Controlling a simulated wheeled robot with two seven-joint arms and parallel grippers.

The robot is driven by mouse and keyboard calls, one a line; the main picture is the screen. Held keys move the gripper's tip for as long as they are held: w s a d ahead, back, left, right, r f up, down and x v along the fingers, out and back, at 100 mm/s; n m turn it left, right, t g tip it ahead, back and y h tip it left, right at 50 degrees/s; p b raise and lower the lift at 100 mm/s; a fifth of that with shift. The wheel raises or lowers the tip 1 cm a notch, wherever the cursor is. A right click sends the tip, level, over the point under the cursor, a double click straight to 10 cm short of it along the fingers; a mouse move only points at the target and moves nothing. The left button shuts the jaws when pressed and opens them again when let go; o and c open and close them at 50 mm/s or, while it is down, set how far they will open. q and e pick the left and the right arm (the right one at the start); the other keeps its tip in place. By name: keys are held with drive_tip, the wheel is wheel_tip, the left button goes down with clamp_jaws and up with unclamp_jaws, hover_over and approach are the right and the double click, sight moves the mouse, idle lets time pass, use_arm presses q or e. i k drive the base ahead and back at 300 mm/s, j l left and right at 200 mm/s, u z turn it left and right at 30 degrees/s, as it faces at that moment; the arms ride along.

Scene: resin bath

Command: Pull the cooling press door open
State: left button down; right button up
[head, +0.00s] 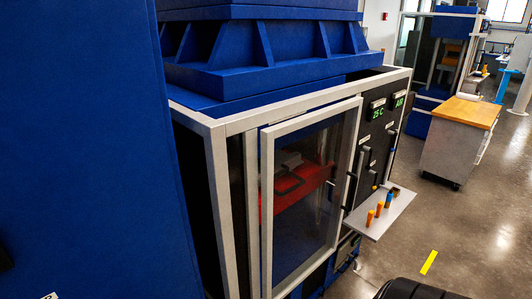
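The cooling press door (268,215) is a pale metal frame with a clear pane, on the front of the large blue and black press (250,75). A dark vertical handle (350,190) shows near the door's right edge. I cannot tell from this angle whether the door is fully closed or slightly ajar. A red block with a dark handle (300,190) shows through the pane. Neither of my grippers can be made out in the head view.
Right of the door, a black panel carries green displays (378,112). Below it a small shelf (365,228) juts out with orange and blue items. A wood-topped cart (465,112) stands farther back. Grey floor (440,215) is open at right; a blue wall (80,150) fills the left.

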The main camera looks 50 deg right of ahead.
sight(267, 135)
drive_tip(key=z, duration=1.9)
